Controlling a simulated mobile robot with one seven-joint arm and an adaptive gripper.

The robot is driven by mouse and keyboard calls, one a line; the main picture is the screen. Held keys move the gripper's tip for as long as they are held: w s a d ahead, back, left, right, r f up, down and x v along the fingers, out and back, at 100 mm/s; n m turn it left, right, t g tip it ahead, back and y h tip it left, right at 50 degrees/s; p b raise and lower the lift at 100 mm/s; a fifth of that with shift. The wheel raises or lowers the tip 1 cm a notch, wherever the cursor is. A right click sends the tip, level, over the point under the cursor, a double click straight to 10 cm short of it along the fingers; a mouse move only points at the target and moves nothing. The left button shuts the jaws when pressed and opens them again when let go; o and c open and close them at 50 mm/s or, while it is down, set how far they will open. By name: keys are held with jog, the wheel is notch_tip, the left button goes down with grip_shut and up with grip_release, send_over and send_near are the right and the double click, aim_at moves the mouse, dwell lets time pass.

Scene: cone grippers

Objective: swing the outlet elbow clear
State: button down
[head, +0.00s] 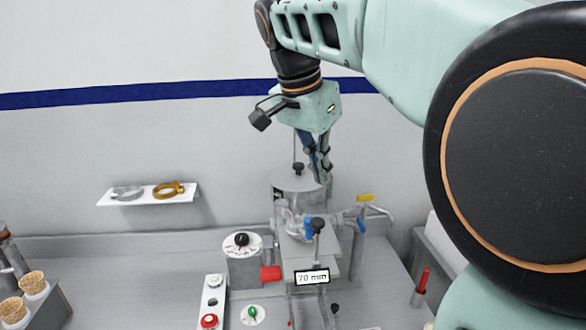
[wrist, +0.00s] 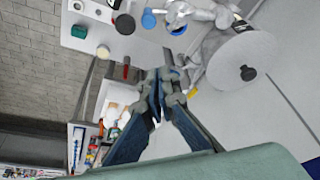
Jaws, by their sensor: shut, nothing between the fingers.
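A grey bent pipe (head: 380,211), which looks like the outlet elbow, sticks out to the right of the machine on the bench. A blue handle (head: 361,224) and a yellow tag (head: 365,198) are close to it. In the wrist view the yellow tag (wrist: 192,93) shows just right of my fingertips; the elbow is hard to make out there. My gripper (head: 321,180) is shut and empty, pointing down by the right side of a lidded grey drum (head: 290,190). In the wrist view my gripper (wrist: 164,75) shows its blue-grey fingers close together.
A wall shelf (head: 148,194) holds a silver and a gold clamp ring. A black-knobbed dial unit (head: 242,262) and a button panel (head: 212,303) stand at front left. A holder with cones (head: 34,285) is far left. A red-handled tool (head: 421,285) is at right. Bench between is partly clear.

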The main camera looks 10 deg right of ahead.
aim_at(294, 216)
notch_tip(294, 216, down, 8)
jog(key=a+p, duration=0.1)
jog(key=shift+s+r, duration=0.25)
jog(key=shift+s, duration=0.15)
jog(key=shift+s+a, duration=0.1)
jog(key=shift+a, duration=0.05)
